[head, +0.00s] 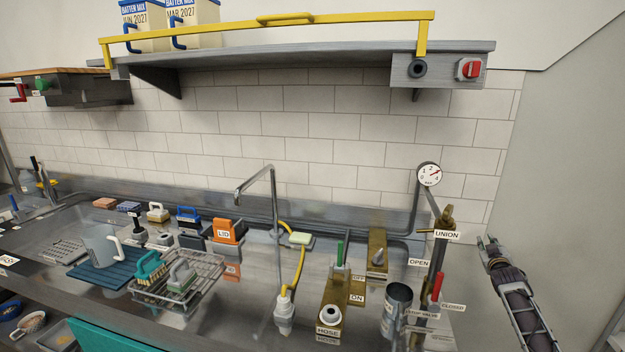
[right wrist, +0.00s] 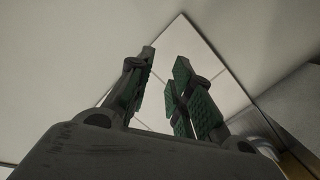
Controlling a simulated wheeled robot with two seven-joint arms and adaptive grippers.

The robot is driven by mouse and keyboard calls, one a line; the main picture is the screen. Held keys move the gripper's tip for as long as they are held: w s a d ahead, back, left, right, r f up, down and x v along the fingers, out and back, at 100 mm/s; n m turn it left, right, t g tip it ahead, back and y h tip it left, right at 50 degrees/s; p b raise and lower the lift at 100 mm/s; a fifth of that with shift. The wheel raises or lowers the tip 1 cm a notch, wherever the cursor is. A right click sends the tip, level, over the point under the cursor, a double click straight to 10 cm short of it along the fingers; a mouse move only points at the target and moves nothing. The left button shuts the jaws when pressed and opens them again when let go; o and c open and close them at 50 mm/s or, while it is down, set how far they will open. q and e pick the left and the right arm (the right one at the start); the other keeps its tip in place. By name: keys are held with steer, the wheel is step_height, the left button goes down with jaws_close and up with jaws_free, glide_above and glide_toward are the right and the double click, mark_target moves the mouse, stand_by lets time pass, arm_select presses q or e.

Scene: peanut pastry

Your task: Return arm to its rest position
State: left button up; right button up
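My right arm comes in at the right side of the head view, raised in front of the plain side wall. My right gripper (head: 487,243) is at its upper end, to the right of the stop-valve pipe and apart from it. In the right wrist view the two fingers with green pads (right wrist: 164,78) stand apart with a gap between them, and nothing is held. My left gripper is not in view.
The steel counter holds a wire rack (head: 205,278), a blue mat (head: 105,280), a can (head: 397,305) and a faucet (head: 272,205). A pressure gauge (head: 429,175) and a red-handled valve (head: 436,288) stand left of my right gripper. A shelf (head: 300,58) hangs above.

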steer(key=s+a+f+g+y, duration=0.1)
steer(key=s+a+f+g, duration=0.4)
steer(key=f, duration=1.1)
steer(key=s+a+f+y, duration=0.1)
steer(key=s+a+f, duration=0.5)
steer(key=s+f, duration=0.7)
steer(key=s+a+f+g+y, duration=0.1)
steer(key=s+a+f+g, duration=0.3)
steer(key=f, duration=1.4)
steer(key=s+a+f+y, duration=0.1)
steer(key=s+a+f, duration=0.35)
steer(key=s, duration=0.25)
steer(key=s+a+f, duration=0.3)
steer(key=s+f, duration=0.3)
steer(key=s, duration=0.2)
steer(key=s+a+f+g, duration=0.2)
steer(key=s+a+f, duration=0.1)
steer(key=s, duration=0.9)
steer(key=s+a+f+g+y, duration=0.1)
steer(key=s+a+f, duration=0.3)
steer(key=s, duration=0.8)
steer(key=s+a+f+n+g, duration=0.1)
steer(key=s+a+f+g, duration=0.1)
steer(key=s, duration=1)
step_height(320, 180, down, 2)
steer(key=shift+s+a+f+g+y, duration=0.1)
steer(key=shift+s+a+g+y, duration=0.25)
steer(key=shift+a, duration=0.55)
